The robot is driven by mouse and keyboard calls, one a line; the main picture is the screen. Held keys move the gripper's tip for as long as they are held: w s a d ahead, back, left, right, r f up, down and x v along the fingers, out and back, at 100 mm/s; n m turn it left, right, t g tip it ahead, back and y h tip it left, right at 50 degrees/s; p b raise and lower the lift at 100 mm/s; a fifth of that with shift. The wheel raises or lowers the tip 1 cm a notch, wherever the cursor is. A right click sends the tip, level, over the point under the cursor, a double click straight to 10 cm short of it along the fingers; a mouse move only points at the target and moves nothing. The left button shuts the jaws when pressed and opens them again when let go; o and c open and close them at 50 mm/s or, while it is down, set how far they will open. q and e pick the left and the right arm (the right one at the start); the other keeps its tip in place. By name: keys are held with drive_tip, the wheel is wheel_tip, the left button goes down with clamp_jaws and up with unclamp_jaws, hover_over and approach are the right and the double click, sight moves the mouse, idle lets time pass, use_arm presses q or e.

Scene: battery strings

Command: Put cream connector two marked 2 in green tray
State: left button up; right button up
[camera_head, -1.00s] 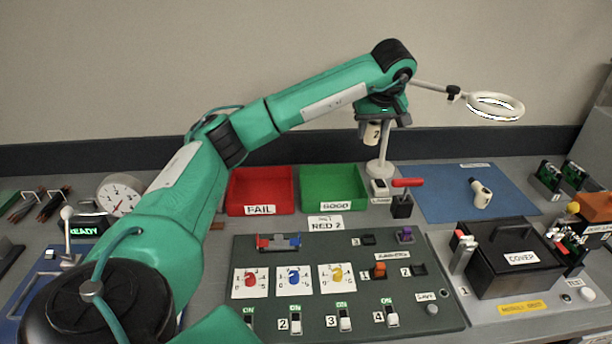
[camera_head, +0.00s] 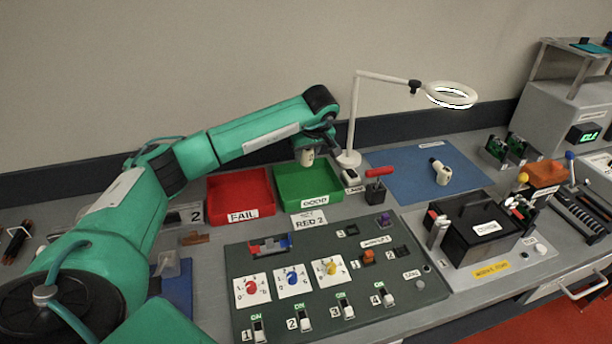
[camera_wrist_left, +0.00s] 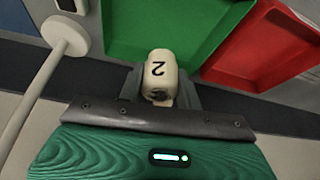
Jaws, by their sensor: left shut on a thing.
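Cream connector two (camera_wrist_left: 160,72), marked with a black 2, is between the fingers of my left gripper (camera_wrist_left: 160,95) in the left wrist view. My left gripper is shut on it. In the head view the connector (camera_head: 308,157) hangs below the gripper (camera_head: 309,150), over the back part of the green tray. The green tray (camera_head: 326,199) is labelled GOOD and its visible floor is empty. In the left wrist view the green tray (camera_wrist_left: 150,25) lies beyond the connector. My right gripper is not in view.
The red FAIL tray (camera_head: 240,204) stands left of the green one. A lamp stand (camera_head: 348,158) rises close to its back right corner. Another cream connector (camera_head: 441,172) lies on the blue mat (camera_head: 412,190). The switch panel (camera_head: 400,300) is in front.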

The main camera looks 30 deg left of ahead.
sight(307, 165)
use_arm(q)
wheel_tip(307, 165, down, 4)
drive_tip(key=shift+f+p, duration=0.2)
drive_tip(key=shift+p, duration=0.1)
wheel_tip(307, 165, down, 4)
drive_tip(key=shift+f+p, duration=0.2)
drive_tip(key=shift+p, duration=0.25)
drive_tip(key=shift+f, duration=0.25)
drive_tip(key=o, duration=1.1)
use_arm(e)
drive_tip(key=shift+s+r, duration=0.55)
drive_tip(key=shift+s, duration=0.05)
